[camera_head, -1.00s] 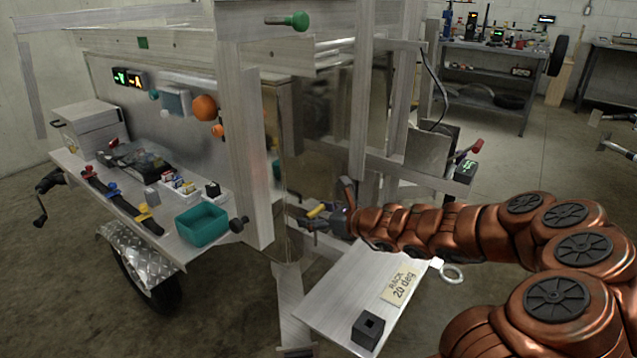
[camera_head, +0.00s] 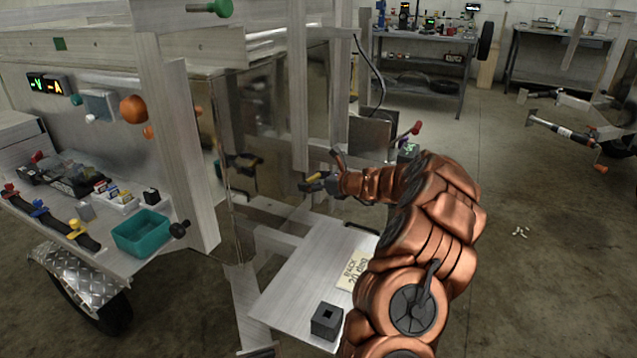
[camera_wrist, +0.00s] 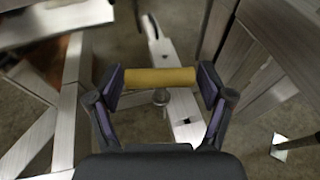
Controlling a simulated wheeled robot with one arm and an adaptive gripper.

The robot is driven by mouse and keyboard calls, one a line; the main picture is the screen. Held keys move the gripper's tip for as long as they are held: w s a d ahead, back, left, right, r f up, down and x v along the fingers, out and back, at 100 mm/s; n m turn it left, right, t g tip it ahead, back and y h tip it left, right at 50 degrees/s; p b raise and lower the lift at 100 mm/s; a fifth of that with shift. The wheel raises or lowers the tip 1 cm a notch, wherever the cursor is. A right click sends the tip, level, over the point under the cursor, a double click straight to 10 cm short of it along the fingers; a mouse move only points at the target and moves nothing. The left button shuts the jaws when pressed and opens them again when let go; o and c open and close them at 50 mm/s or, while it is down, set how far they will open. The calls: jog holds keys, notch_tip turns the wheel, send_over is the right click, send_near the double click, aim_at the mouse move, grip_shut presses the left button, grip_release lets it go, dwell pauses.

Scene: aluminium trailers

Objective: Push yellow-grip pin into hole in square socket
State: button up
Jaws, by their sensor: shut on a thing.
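The yellow-grip pin (camera_wrist: 160,78) is held across between the two fingers of my gripper (camera_wrist: 163,80) in the wrist view. A short grey metal part shows below the middle of the yellow grip. In the head view my gripper (camera_head: 324,183) is small, with the yellow grip (camera_head: 314,187) at its tip, above and behind the tilted board. The dark square socket (camera_head: 326,321) stands on the near end of that board, its square hole facing up. My gripper is well apart from the socket.
The tilted board (camera_head: 290,290) carries a "RACK 20 deg" label (camera_head: 352,272). Upright aluminium posts (camera_head: 180,130) stand left of my gripper. A side shelf holds a teal bin (camera_head: 142,232) and small items. Open floor (camera_head: 540,240) lies to the right.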

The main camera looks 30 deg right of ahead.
jog(key=w+d+f+n+g+y+b, duration=0.1)
jog(key=w+d+f+n+y, duration=0.1)
jog(key=w+d+f, duration=0.1)
jog(key=shift+w+d+y, duration=0.3)
jog(key=shift+w+d, duration=0.1)
jog(key=shift+d, duration=0.4)
jog(key=shift+f, duration=0.1)
jog(key=shift+n+p, duration=0.3)
jog(key=shift+p, duration=0.4)
notch_tip(320, 180, down, 6)
jog(key=shift+r+b, duration=0.1)
jog(key=shift+b, duration=0.8)
jog(key=shift+p, duration=0.7)
dwell(1.1)
jog(key=shift+f+b, duration=1.1)
jog(key=shift+f, duration=1.65)
dwell(0.4)
